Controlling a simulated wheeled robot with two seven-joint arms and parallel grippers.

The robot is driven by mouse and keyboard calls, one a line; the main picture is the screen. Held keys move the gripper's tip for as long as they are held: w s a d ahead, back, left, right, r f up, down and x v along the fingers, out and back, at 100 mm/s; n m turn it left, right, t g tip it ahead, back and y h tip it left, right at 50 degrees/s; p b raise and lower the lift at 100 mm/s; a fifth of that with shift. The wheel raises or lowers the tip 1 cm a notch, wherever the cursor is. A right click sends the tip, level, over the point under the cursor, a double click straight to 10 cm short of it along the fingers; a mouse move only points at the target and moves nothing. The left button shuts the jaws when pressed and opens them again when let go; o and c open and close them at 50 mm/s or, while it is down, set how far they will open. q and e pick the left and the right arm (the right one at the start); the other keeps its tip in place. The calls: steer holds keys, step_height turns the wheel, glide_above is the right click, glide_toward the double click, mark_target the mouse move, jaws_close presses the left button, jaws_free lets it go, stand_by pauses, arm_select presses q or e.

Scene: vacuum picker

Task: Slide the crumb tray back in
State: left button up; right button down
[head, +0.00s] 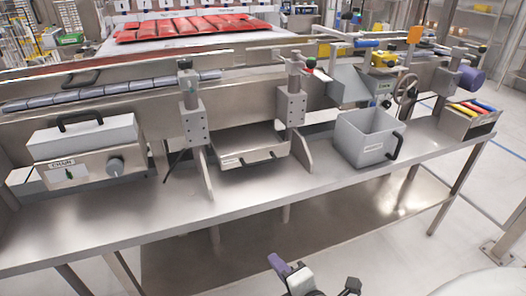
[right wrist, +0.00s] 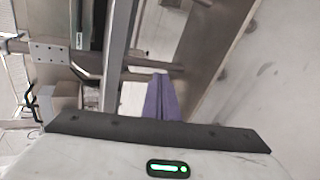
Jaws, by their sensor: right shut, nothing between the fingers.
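The crumb tray (head: 262,136) is a flat metal tray in the middle of the bench in the head view. It sits between two upright posts, with a small label and a handle on its front edge. Its front part sticks out toward me over the bench top; its rear is hidden under the machine. My right gripper (head: 277,263) has purple fingers and is in front of the bench, below and well apart from the tray. In the right wrist view the purple fingers (right wrist: 158,97) are together and empty. My left gripper is not in view.
The steel bench (head: 120,215) has an open front edge. A grey bin (head: 368,138) stands right of the tray, with a holder of coloured handles (head: 468,118) farther right. The floor in front is clear.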

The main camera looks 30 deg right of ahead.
steer(key=w+d+r+n+t+h+p, duration=0.1)
steer(key=w+d+r+n+t+p, duration=0.15)
steer(key=r+n, duration=0.5)
steer(key=w+d+r+n+t+h+p, duration=0.1)
steer(key=w+d+r+n+p, duration=0.15)
steer(key=r+n, duration=0.45)
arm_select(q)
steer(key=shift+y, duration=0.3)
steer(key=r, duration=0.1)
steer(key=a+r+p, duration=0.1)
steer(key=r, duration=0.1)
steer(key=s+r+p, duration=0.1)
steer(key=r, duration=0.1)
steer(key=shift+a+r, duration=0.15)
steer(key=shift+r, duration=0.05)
arm_select(e)
steer(key=shift+n+g, duration=0.25)
steer(key=shift+n, duration=0.3)
steer(key=x, duration=1.3)
steer(key=shift+d+f, duration=0.1)
steer(key=shift+d, duration=0.15)
